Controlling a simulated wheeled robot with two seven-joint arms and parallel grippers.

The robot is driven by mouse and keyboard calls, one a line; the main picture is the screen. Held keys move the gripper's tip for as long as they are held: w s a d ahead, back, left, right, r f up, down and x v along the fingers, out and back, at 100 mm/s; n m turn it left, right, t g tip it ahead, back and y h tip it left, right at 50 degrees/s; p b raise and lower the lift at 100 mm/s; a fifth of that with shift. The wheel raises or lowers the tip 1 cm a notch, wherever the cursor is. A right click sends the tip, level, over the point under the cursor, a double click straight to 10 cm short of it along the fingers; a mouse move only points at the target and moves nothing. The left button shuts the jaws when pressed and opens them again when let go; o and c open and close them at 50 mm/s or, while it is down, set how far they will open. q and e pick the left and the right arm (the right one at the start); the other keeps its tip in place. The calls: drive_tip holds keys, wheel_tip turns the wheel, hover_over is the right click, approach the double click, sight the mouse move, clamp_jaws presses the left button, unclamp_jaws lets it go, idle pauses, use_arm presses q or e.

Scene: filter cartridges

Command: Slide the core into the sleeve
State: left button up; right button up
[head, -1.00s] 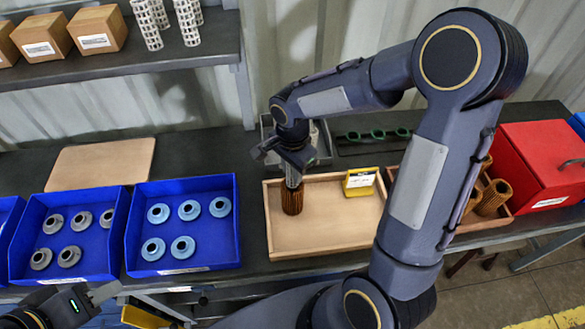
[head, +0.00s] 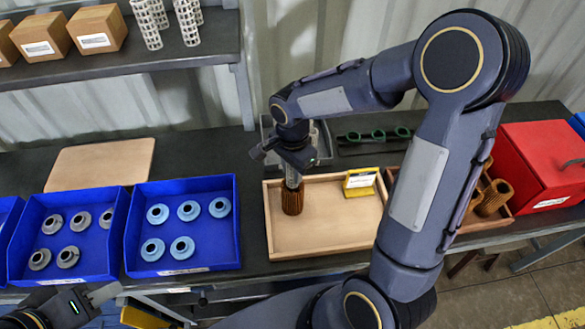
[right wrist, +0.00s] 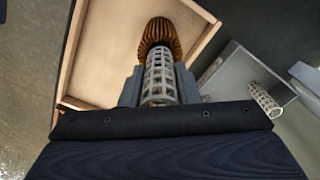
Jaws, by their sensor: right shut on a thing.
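The core, a pale perforated tube (head: 292,178), stands upright in my right gripper (head: 292,168), which is shut on it. The sleeve, a brown pleated cylinder (head: 292,203), stands upright at the left end of a shallow wooden tray (head: 330,250). In the right wrist view the core (right wrist: 160,82) lines up with the sleeve (right wrist: 160,38). The core's far end meets the sleeve's top; I cannot tell how deep it sits inside. My left gripper (head: 105,293) is at the lower left, away from these things, and partly cut off.
A yellow label stand (head: 360,182) is in the tray. A grey bin (right wrist: 235,75) behind holds another perforated tube (right wrist: 265,101). Blue bins of grey and light-blue caps (head: 183,264) stand left. More pleated sleeves (head: 494,197) and a red box (head: 540,165) are right.

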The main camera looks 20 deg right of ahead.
drive_tip(key=shift+f+b, duration=1.8)
drive_tip(key=shift+f, duration=0.05)
idle(0.6)
drive_tip(key=o, duration=1)
wheel_tip(320, 180, up, 8)
drive_tip(key=shift+f, duration=0.1)
idle(0.5)
drive_tip(key=s+r+n+t+y, duration=0.1)
drive_tip(key=s+n+t, duration=0.1)
drive_tip(key=s+n, duration=0.2)
drive_tip(key=s+r+n+t+y, duration=0.1)
drive_tip(key=s+n, duration=0.3)
drive_tip(key=s, duration=0.3)
drive_tip(key=s+r+n+t+y, duration=0.1)
drive_tip(key=s+n+t, duration=0.1)
drive_tip(key=s+n, duration=0.2)
drive_tip(key=shift+s+r+n+t+y, duration=0.15)
drive_tip(key=shift+s+n+t+y, duration=0.2)
drive_tip(key=shift+s, duration=0.9)
